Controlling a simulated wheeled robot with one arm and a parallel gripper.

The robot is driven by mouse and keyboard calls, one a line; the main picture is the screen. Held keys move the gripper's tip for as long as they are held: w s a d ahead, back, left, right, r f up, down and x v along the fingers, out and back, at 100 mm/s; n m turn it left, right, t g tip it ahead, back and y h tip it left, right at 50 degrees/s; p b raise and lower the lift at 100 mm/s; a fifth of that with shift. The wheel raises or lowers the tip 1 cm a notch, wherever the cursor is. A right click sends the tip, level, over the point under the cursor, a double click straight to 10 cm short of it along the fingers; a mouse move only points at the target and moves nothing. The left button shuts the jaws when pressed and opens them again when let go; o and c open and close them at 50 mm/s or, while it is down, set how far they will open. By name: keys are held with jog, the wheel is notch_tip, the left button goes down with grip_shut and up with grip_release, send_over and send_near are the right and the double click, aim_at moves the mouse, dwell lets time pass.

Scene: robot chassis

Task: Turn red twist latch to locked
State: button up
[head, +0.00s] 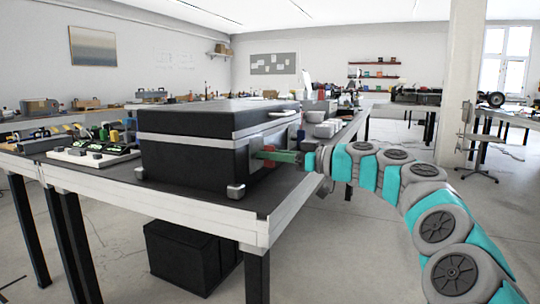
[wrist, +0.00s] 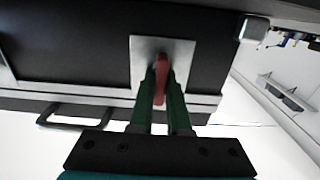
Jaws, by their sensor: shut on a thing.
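The red twist latch (wrist: 161,78) sits on a light metal plate (wrist: 143,52) on the side of a black case (head: 190,155). In the wrist view it stands nearly in line with the fingers, with a slight tilt. My gripper (wrist: 162,95) is shut on the latch, with one green finger on each side of it. In the head view my gripper (head: 278,156) reaches the case's right-hand side from the right, and a little red shows by the fingertips. The fingers hide part of the latch.
The case stands on a dark-topped table (head: 120,170) near its front right corner. A handle (wrist: 75,117) is on the same side of the case as the latch. A white tray with small parts (head: 92,154) lies left of the case.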

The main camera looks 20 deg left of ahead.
grip_shut()
jog(key=m+p, duration=0.2)
jog(key=m, duration=0.3)
jog(key=shift+w+m, duration=0.1)
jog(key=shift+m, duration=0.2)
jog(key=m+p, duration=0.3)
jog(key=m, duration=0.1)
jog(key=shift+w, duration=0.1)
jog(key=m+p, duration=0.4)
jog(key=m, duration=0.1)
jog(key=shift+m, duration=0.3)
jog(key=shift+f+m+p, duration=0.3)
jog(key=shift+m+p, duration=0.9)
jog(key=shift+m, duration=0.2)
jog(key=o, duration=0.7)
grip_release()
jog(key=shift+w, duration=0.1)
jog(key=shift+d, duration=0.15)
